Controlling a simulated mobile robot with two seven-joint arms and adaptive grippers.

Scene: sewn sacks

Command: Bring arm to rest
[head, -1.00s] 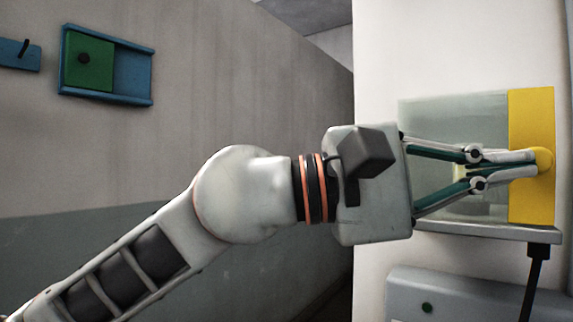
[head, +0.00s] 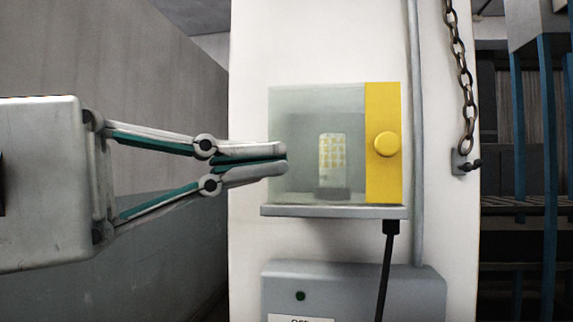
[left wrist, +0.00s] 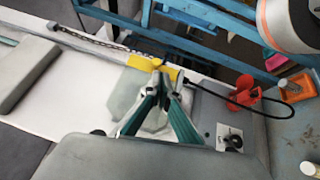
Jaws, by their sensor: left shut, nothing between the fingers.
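My left gripper (head: 285,160) is shut and empty. In the head view its fingertips overlap the left edge of a translucent cover (head: 300,105) with a yellow strip (head: 383,185) and round yellow knob (head: 386,144) on its right side. I cannot tell whether the fingertips touch the cover. A pale device with a yellowish grid (head: 333,155) shows dimly behind the cover. In the left wrist view the shut fingertips (left wrist: 163,72) appear close to the yellow strip (left wrist: 150,63). My right gripper is not in view.
The cover stands above a small grey shelf (head: 330,211) on a white pillar (head: 250,60). Below is a grey box (head: 350,285) with a green button; a black cable (head: 386,265) hangs in front. A chain (head: 465,75) hangs at right. A red valve-like thing (left wrist: 246,90) shows in the wrist view.

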